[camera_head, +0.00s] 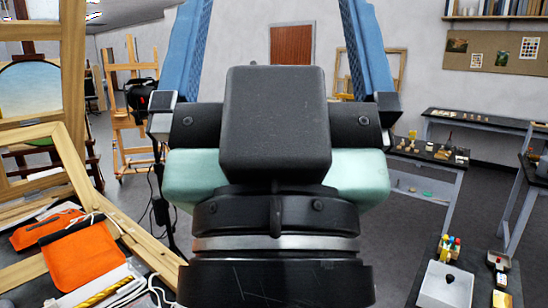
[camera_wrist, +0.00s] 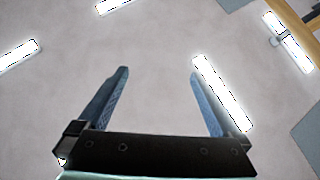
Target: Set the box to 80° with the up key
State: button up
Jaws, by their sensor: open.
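My gripper (camera_head: 277,22) fills the middle of the head view, its two blue fingers wide apart and pointing up out of the top edge. In the wrist view my gripper (camera_wrist: 160,73) is open with nothing between the fingers. I cannot make out a box with an up key or a temperature readout in either view. A small black device with a red mark (camera_head: 140,96) shows left of my gripper, near an easel; I cannot tell what it is. My gripper and wrist hide the centre of the head view.
Wooden frames (camera_head: 60,150) and orange pouches (camera_head: 88,252) crowd the lower left, with loose cables beside them. Grey tables stand behind. Ceiling lights (camera_wrist: 222,92) fill the wrist view. Grey floor is open right of centre.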

jog(key=shift+w, duration=0.1)
grip_shut()
dwell(0.3)
dwell(1.3)
